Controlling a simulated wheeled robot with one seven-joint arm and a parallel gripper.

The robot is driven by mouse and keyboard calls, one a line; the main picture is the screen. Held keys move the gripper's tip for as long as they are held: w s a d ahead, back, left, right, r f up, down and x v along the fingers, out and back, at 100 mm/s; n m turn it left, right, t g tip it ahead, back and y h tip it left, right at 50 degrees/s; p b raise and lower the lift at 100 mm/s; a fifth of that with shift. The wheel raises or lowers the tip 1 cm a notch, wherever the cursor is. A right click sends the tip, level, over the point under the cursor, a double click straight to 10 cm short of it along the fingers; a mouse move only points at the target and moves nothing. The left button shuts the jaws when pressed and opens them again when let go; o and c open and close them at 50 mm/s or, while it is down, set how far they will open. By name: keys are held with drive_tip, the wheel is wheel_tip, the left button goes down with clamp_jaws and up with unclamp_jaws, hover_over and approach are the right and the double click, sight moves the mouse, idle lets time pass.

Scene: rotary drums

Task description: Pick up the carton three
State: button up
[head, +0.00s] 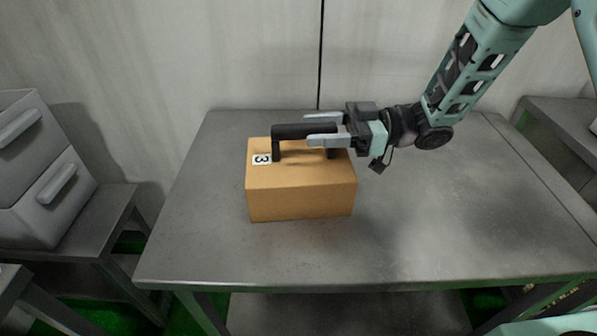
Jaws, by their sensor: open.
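The carton three (301,193) is a brown box standing upright on the grey table. A white label with a "3" sits on its top left, and a black handle (291,131) rises from its top. My gripper (315,128) is open and comes in from the right, with its fingers pointing left. In the picture the fingers are at the handle's right half, one overlapping it and one just behind it. I cannot tell whether they touch the handle. The handle's right end is partly hidden by my gripper.
The grey table (450,230) is bare to the right and in front of the carton. A pale wall (190,50) stands behind it. A grey drawer unit (40,180) is on a lower table at the left. Another grey table (570,125) stands at the far right.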

drive_tip(key=shift+a, duration=1.2)
clamp_jaws()
drive_tip(key=shift+r, duration=0.1)
idle(0.4)
